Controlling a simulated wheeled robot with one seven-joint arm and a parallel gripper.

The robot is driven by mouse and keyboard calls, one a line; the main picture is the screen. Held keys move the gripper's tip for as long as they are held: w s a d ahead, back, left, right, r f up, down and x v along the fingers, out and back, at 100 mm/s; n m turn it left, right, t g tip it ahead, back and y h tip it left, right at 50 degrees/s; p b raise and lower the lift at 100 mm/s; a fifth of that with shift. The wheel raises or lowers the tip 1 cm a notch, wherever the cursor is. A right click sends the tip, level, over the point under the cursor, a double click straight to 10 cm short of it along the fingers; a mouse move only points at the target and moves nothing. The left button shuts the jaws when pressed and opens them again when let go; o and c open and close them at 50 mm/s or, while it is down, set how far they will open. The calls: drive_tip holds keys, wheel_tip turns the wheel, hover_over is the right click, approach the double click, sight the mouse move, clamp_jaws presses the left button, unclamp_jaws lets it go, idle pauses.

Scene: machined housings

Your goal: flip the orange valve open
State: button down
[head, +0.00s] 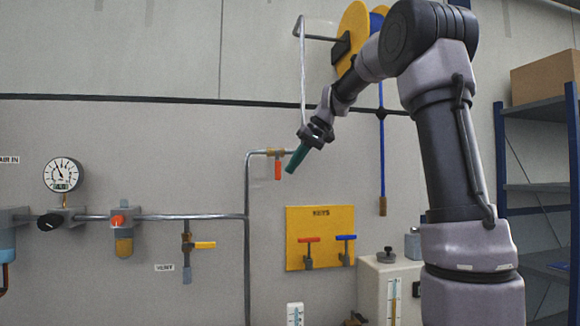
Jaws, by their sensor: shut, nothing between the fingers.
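The orange valve handle (278,170) hangs straight down from a brass valve body (275,152) on the thin metal pipe, near the middle of the head view. My gripper (291,168) is just to the right of the handle in the picture, its teal fingers shut and empty, slanting down and left. A small gap shows between the fingertips and the handle. I cannot tell the difference in depth. The pipe's right end is partly hidden behind my gripper.
Below are a yellow board (320,258) with red and blue handles, and a yellow-handled vent valve (204,245). A gauge (62,175) is at the left. A grey cabinet (375,285) and blue shelving (535,190) are at the right. A hose reel (352,35) is above.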

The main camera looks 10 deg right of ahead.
sight(277, 170)
drive_tip(key=shift+a, duration=0.5)
drive_tip(key=shift+a+f+y, duration=0.2)
drive_tip(key=shift+f+y, duration=0.05)
drive_tip(key=shift+y, duration=0.35)
drive_tip(key=a+y, duration=0.1)
drive_tip(key=y, duration=0.1)
drive_tip(key=a+m+t+y, duration=0.1)
drive_tip(key=y, duration=0.1)
drive_tip(key=a+f+m+y, duration=0.1)
drive_tip(key=y, duration=0.2)
drive_tip(key=shift+a, duration=0.25)
drive_tip(key=a+m+t+y, duration=0.1)
drive_tip(key=y, duration=0.1)
drive_tip(key=a+r+m+t+y, duration=0.1)
drive_tip(key=y, duration=0.1)
drive_tip(key=a+r+m+t+y, duration=0.1)
drive_tip(key=a+y, duration=0.1)
drive_tip(key=shift+r+m+t+y, duration=0.1)
drive_tip(key=shift+m+t+y, duration=0.2)
drive_tip(key=shift+y, duration=0.1)
idle(0.4)
